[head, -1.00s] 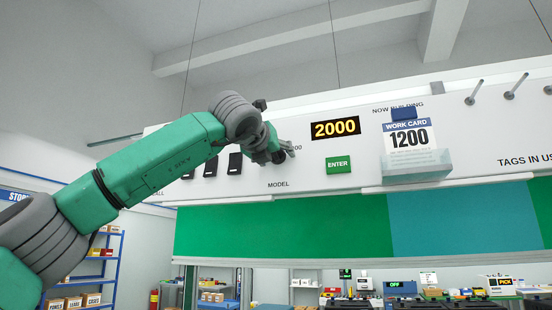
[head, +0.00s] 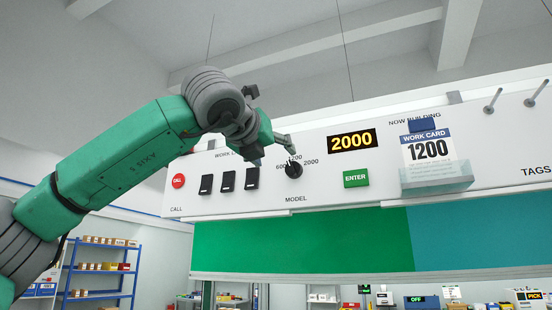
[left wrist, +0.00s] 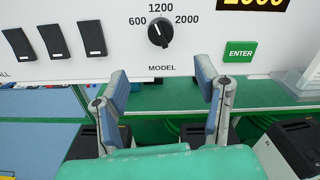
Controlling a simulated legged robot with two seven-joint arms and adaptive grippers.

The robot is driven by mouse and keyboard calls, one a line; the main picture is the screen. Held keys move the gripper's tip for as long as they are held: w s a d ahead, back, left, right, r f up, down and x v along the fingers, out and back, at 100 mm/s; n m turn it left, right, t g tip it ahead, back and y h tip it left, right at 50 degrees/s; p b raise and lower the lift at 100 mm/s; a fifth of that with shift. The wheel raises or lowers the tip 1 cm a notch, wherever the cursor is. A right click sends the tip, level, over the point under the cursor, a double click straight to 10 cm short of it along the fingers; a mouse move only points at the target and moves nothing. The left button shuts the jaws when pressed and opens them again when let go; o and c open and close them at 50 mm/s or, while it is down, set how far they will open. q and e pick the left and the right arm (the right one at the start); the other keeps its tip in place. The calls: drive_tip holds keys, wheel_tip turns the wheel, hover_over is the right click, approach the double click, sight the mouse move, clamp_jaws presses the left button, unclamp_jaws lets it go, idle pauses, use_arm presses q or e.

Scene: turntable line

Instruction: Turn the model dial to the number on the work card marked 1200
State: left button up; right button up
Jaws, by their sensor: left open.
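The black model dial (head: 293,169) sits on the white panel, with 600, 1200 and 2000 printed around it. It also shows in the left wrist view (left wrist: 160,33); its exact pointing is too small to be sure of. The display (head: 351,141) reads 2000. The work card (head: 430,149) reads 1200 and stands in a clear holder. My left gripper (head: 268,118) is open and empty, close to the dial in the head view. In the left wrist view its fingers (left wrist: 162,84) are spread below the dial, apart from it. My right gripper is not in view.
A green ENTER button (head: 356,178) is right of the dial. Several black rocker switches (head: 228,181) and a red CALL button (head: 178,181) are on its left. Pegs (head: 537,92) stick out at the far right. A green board (head: 300,241) hangs below the panel.

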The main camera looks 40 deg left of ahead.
sight(290, 166)
use_arm(q)
drive_tip(key=w+a, duration=0.1)
drive_tip(key=w, duration=0.2)
drive_tip(key=w+m+p, duration=0.1)
drive_tip(key=w, duration=0.3)
drive_tip(key=w+a+r+m+p, duration=0.1)
drive_tip(key=w, duration=0.2)
drive_tip(key=shift+w+a, duration=0.2)
drive_tip(key=shift+a, duration=0.15)
drive_tip(key=shift+w, duration=0.5)
drive_tip(key=shift+s, duration=0.1)
drive_tip(key=c, duration=1.1)
drive_tip(key=shift+c, duration=0.2)
